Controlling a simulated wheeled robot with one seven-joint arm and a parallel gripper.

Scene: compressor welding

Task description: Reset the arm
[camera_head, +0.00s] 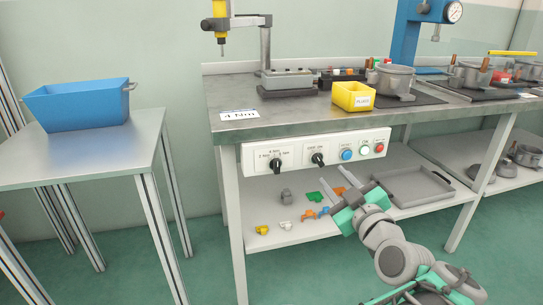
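My gripper (330,174) reaches up and left from the lower right, in front of the workbench. Its two grey fingers stand apart with nothing seen between them, so it is open. The fingertips appear just below the white control panel (290,157) on the bench front. I cannot tell how far the fingertips are from the panel.
A metal workbench (300,118) carries a yellow bin (353,97), a screwdriver stand (265,45) and grey pots (392,80). Small coloured parts and a grey tray (413,186) lie on the lower shelf. A side table (80,155) at left holds a blue bin (80,106). Floor is clear between the tables.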

